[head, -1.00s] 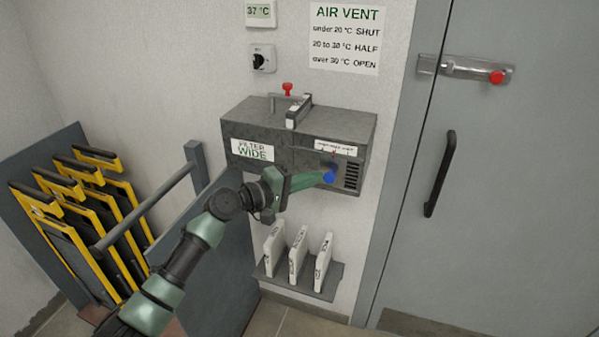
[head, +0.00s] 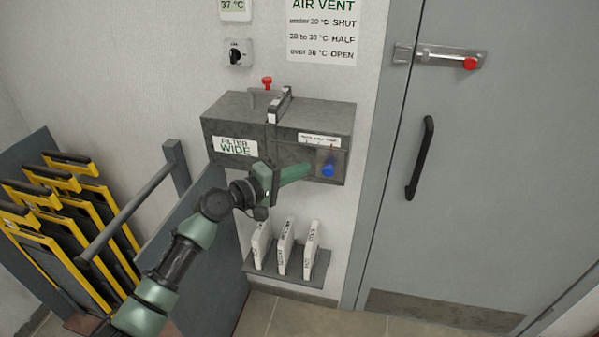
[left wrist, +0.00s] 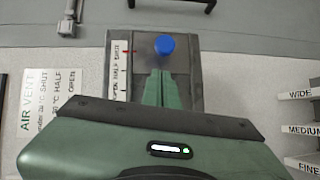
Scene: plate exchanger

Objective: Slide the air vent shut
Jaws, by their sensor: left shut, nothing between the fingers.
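The air vent's blue knob (head: 328,170) sits on a grey slide plate at the right end of the dark grey box (head: 225,130). No slats show beside it. In the left wrist view, the knob (left wrist: 164,44) is level with the word SHUT on the OPEN/HALF/SHUT label (left wrist: 119,70). My left gripper (head: 306,170) is shut and empty, its green fingertips just left of the knob. In the left wrist view its fingertips (left wrist: 161,73) show a small gap to the knob. My right gripper is not in view.
A closed grey door (head: 470,150) with a black handle and a red-knobbed bolt is on the right. Below the box, a small shelf (head: 290,280) holds three white filters. Yellow-framed plates (head: 75,210) and a rail stand at the left. The wall sign (head: 322,30) is above.

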